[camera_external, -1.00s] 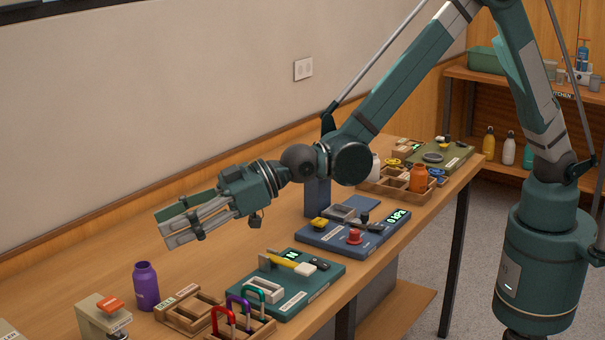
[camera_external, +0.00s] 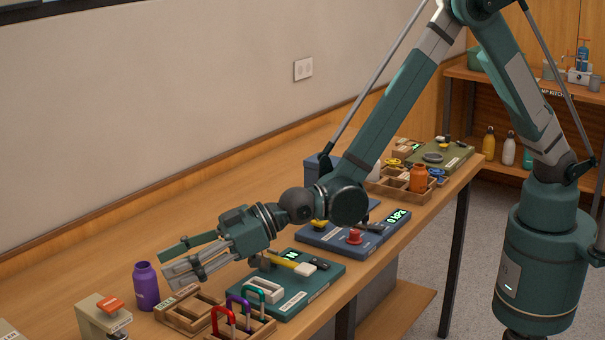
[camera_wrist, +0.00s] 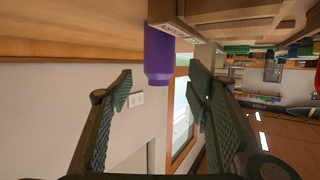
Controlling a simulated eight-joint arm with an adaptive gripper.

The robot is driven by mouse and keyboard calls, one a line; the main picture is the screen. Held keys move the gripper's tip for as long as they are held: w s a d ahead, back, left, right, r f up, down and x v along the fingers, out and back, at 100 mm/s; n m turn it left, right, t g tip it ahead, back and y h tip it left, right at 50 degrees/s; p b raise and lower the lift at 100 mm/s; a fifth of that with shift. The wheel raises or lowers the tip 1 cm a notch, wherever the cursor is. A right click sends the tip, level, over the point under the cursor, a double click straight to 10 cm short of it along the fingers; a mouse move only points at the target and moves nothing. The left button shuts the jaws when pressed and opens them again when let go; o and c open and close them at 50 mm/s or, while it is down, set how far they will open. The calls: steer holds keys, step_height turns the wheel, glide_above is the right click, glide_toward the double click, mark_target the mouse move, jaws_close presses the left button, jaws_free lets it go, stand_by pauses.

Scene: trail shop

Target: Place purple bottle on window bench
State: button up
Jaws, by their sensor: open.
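The purple bottle (camera_external: 146,286) stands upright on the long wooden workbench (camera_external: 150,232), near its left end. In the wrist view the same bottle (camera_wrist: 159,55) appears upside down, just beyond the gap between the fingers. My gripper (camera_external: 170,262) is open and empty, to the upper right of the bottle in the external view. Its fingers point toward the bottle and appear close to it but not around it. I cannot tell for certain which surface is the window bench. A window (camera_wrist: 181,112) shows in the wrist view.
A green tool board (camera_external: 318,281) lies below my gripper. The bench strip along the wall is clear.

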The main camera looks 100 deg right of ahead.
mark_target(144, 275)
steer(key=shift+x, duration=0.85)
steer(key=shift+b+x, duration=0.85)
steer(key=shift+x, duration=1.8)
steer(key=shift+d+r, duration=0.1)
steer(key=c, duration=1.1)
steer(key=shift+c, duration=0.2)
steer(key=shift+r+p, duration=1.2)
steer(key=shift+r, duration=3.8)
